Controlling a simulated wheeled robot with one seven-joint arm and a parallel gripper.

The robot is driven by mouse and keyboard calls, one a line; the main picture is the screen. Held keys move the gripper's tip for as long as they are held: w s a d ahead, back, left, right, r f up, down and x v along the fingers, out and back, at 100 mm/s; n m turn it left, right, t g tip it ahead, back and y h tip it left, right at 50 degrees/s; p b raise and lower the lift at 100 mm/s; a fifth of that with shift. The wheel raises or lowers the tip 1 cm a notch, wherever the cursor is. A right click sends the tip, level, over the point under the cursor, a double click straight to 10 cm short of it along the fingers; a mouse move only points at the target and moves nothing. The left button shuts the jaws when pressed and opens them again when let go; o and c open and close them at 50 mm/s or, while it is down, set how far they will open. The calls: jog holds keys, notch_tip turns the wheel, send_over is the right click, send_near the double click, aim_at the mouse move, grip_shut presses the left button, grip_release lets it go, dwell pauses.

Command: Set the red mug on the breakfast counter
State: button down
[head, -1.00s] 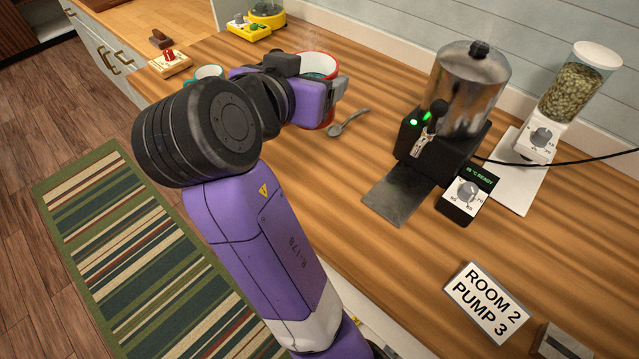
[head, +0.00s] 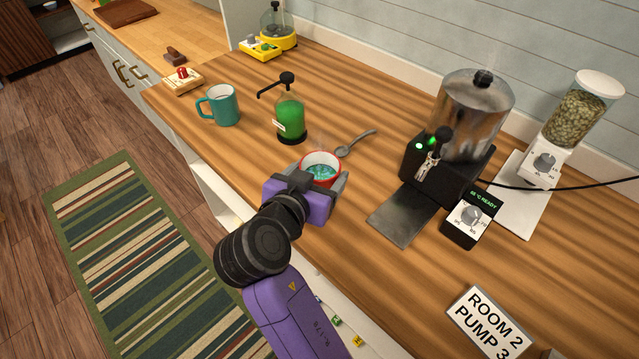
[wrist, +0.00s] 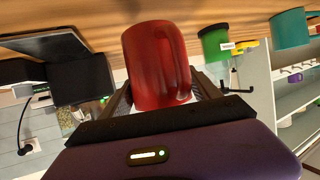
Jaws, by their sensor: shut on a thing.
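My gripper (head: 318,188) is shut on the red mug (head: 320,160), with one finger on each side. The mug is upright, with a white inside and a steaming teal liquid in it. In the wrist view, which looks upside down, the red mug (wrist: 158,65) sits between the fingers with the wooden counter (wrist: 85,20) close to its base. I cannot tell whether the mug touches the counter. In the head view the mug is over the front part of the wooden counter (head: 370,265).
A spoon (head: 355,143) lies just behind the mug. A green pump bottle (head: 291,118) and a teal mug (head: 222,105) stand to the left. A metal dispenser (head: 472,115) with a dark tray (head: 402,216) stands to the right. Bare counter lies between mug and tray.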

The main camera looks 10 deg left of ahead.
jog(key=shift+f, duration=1.85)
jog(key=shift+f, duration=0.1)
jog(key=shift+c, duration=0.8)
grip_release()
jog(key=shift+f, duration=0.1)
jog(key=shift+r, duration=0.25)
jog(key=b+v, duration=0.1)
jog(key=v, duration=1.1)
